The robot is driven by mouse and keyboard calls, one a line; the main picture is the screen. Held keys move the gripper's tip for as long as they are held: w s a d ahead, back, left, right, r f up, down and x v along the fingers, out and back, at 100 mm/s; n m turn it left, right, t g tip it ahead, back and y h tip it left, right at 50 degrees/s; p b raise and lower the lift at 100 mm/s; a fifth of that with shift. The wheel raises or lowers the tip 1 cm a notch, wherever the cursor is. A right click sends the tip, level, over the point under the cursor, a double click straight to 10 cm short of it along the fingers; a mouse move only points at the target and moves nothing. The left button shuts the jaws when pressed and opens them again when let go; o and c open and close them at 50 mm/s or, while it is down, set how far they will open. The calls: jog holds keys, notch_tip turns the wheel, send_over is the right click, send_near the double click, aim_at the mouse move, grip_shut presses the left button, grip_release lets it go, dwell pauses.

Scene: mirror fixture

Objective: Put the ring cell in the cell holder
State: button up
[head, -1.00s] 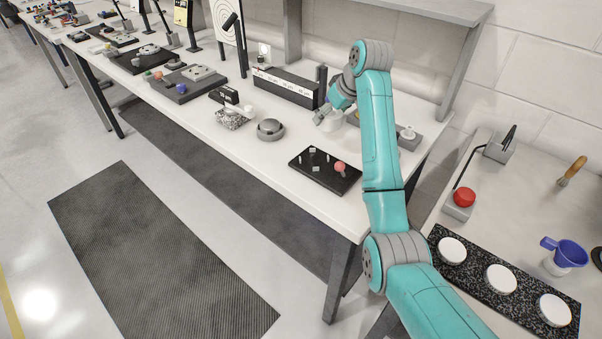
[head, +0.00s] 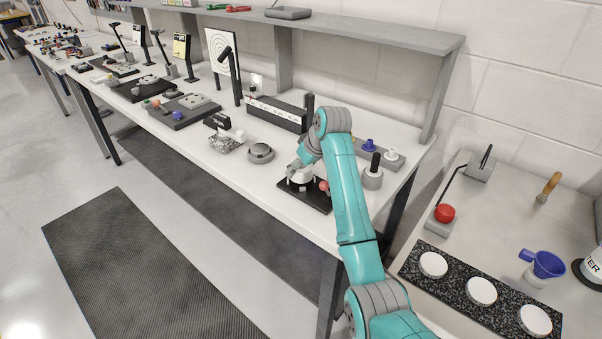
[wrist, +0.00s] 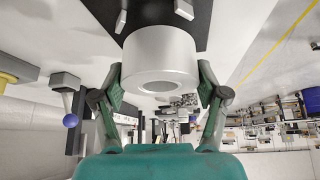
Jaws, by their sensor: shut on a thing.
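The ring cell (wrist: 160,58) is a pale silver cylinder with a round hole, seen from close up in the wrist view. My gripper (wrist: 160,80) is shut on it, one finger on each side. In the head view the ring cell (head: 301,177) shows as a white piece under my gripper (head: 297,168). It is over the black plate (head: 318,204), which looks like the cell holder and carries small grey blocks and a red ball (head: 324,185). The plate (wrist: 145,12) also shows beyond the ring in the wrist view. I cannot tell whether the ring touches the plate.
A round grey disc (head: 260,153) stands left of the plate. A grey base with a black post (head: 372,177) stands to the right, near a grey tray (head: 378,152) with blue and white knobs. A long dark box (head: 275,113) is behind.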

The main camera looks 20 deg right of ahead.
jog(key=shift+f, duration=1.05)
jog(key=shift+f, duration=0.1)
jog(key=o, duration=1.4)
jog(key=shift+c, duration=0.2)
jog(key=v, duration=1.2)
jog(key=shift+s, duration=0.1)
